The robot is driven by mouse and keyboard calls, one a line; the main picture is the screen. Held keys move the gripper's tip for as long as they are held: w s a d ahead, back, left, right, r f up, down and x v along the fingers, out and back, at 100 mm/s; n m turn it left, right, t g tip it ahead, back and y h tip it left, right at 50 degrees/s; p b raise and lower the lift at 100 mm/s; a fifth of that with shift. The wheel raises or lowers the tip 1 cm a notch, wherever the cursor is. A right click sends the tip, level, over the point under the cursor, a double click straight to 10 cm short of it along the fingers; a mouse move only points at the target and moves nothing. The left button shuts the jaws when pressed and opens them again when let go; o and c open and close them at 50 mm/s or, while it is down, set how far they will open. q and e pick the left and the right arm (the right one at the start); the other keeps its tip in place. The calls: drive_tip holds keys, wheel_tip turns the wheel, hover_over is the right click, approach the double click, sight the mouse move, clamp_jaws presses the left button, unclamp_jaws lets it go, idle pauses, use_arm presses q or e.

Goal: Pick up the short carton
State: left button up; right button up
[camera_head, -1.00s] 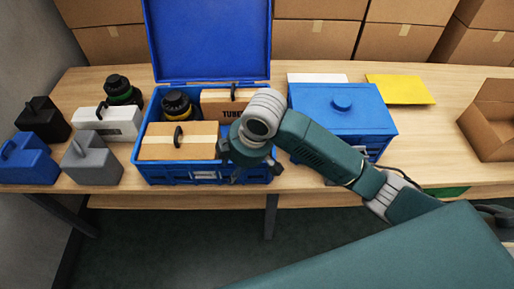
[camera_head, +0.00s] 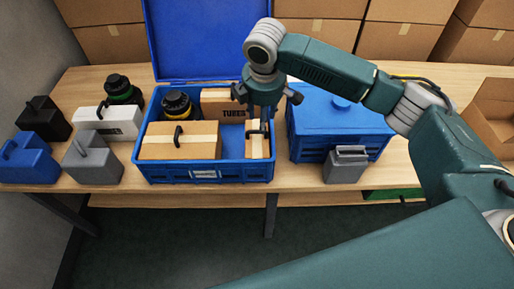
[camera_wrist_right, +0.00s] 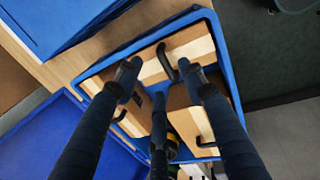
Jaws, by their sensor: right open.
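A small carton (camera_head: 258,145) with a pale tape band and black handle, apparently the short carton, stands at the right end of the open blue crate (camera_head: 205,175). In the right wrist view this carton (camera_wrist_right: 196,46) is near the top, its handle between the fingertips. My right gripper (camera_head: 265,108) is open and points down above it, covering its back part. The open, empty fingers (camera_wrist_right: 160,80) also show in the right wrist view. Contact with the handle cannot be told. My left gripper is not in view.
The crate also holds a wider handled carton (camera_head: 180,148), a TUBES carton (camera_head: 222,103) and a black-yellow canister (camera_head: 177,104). A closed blue box (camera_head: 330,118) stands close on the right, with a grey container (camera_head: 346,165) in front. Several blocks stand left.

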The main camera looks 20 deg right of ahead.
drive_tip(key=p, duration=0.1)
hover_over(257, 146)
drive_tip(key=w+d, duration=0.2)
drive_tip(key=w, duration=0.1)
wheel_tip(257, 146, down, 5)
drive_tip(key=shift+a+f, duration=0.1)
drive_tip(key=shift+s, duration=0.1)
clamp_jaws()
